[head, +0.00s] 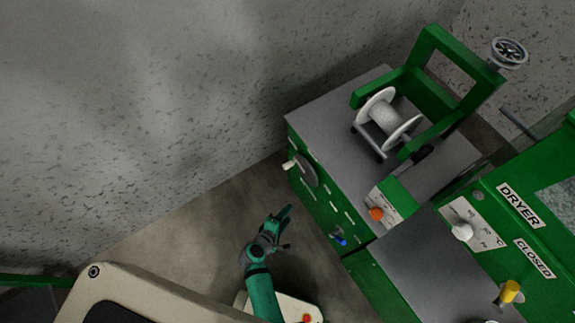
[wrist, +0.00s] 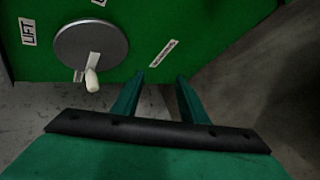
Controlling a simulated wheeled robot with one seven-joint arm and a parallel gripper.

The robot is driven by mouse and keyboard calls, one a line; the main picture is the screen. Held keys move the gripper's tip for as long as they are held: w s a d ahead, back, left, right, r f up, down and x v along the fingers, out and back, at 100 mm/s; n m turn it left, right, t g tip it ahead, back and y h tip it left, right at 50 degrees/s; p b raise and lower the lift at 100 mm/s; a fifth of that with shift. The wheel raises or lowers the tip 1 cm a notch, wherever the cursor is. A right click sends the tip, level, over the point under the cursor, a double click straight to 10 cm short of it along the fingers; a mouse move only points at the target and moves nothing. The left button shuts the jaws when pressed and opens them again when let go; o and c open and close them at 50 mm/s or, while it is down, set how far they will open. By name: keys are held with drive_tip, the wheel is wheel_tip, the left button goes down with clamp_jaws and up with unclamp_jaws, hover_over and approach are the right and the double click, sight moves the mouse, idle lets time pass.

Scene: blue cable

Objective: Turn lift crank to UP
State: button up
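The lift crank is a grey disc (wrist: 90,45) with a pale handle (wrist: 92,80) on a green panel, beside a white "LIFT" label (wrist: 27,32). Its handle points down in the wrist view. In the head view the crank (head: 306,170) sits on the left side of the green machine. My gripper (wrist: 155,80) is open, its two fingers apart with nothing between them, to the right of the handle and apart from it. In the head view my gripper (head: 286,213) is below the crank, over the floor. Other small labels by the disc are too small to read.
A white spool (head: 385,118) rests on the grey machine top inside a green frame (head: 430,50). An orange knob (head: 376,214) and a blue handle (head: 340,240) are to the right. A dryer panel (head: 520,205) is further right. Floor left of the machine is clear.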

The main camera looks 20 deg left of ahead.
drive_tip(key=w+a+r+n+t+h, duration=0.1)
drive_tip(key=w+a+r+n+t, duration=0.1)
drive_tip(key=w+a, duration=0.3)
drive_tip(key=n+t+h, duration=0.2)
approach(288, 166)
drive_tip(key=x, duration=0.7)
drive_tip(key=f+x, duration=0.1)
drive_tip(key=x, duration=0.2)
drive_tip(key=shift+w+a+f, duration=0.15)
drive_tip(key=shift+w+a, duration=0.05)
drive_tip(key=shift+w, duration=0.1)
clamp_jaws()
